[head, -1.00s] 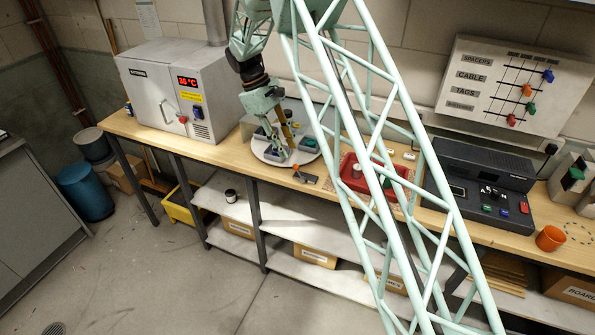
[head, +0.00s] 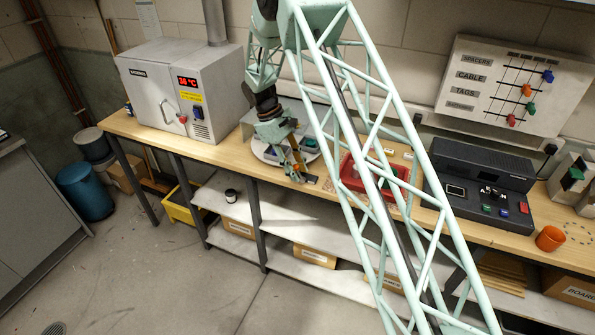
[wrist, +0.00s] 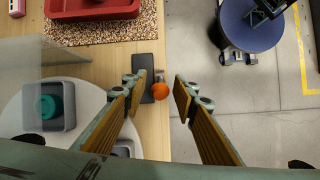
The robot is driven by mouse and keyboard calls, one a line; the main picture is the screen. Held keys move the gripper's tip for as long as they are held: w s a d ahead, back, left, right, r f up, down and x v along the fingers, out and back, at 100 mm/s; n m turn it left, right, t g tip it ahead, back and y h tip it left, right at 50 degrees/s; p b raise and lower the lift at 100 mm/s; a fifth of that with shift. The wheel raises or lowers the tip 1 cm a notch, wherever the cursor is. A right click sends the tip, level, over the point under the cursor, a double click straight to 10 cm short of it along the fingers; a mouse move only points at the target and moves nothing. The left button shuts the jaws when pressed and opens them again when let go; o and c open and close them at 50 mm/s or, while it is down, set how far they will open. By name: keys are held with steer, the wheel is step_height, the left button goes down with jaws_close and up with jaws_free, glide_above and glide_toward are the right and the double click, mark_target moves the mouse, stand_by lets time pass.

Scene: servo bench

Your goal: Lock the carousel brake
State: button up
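The carousel brake is a dark plate (wrist: 145,62) with an orange ball knob (wrist: 160,91) at the front edge of the bench. In the head view a bit of its dark plate (head: 311,180) shows beside my gripper (head: 299,173), which hides the knob. In the wrist view my gripper (wrist: 160,88) is open, with one finger on each side of the knob and visible gaps. I cannot tell whether the fingertips are down at the knob's height. The white round carousel (head: 266,152) is just behind my gripper and also shows at left in the wrist view (wrist: 15,118).
A grey holder (wrist: 48,106) with a teal round part sits on the carousel, near a clear panel (wrist: 50,58). A red tray (wrist: 92,12) lies on a speckled mat (wrist: 135,32). A grey oven (head: 160,95) stands left. Open floor lies beyond the bench's front edge.

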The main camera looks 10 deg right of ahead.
steer(key=shift+f, duration=0.1)
jaws_close()
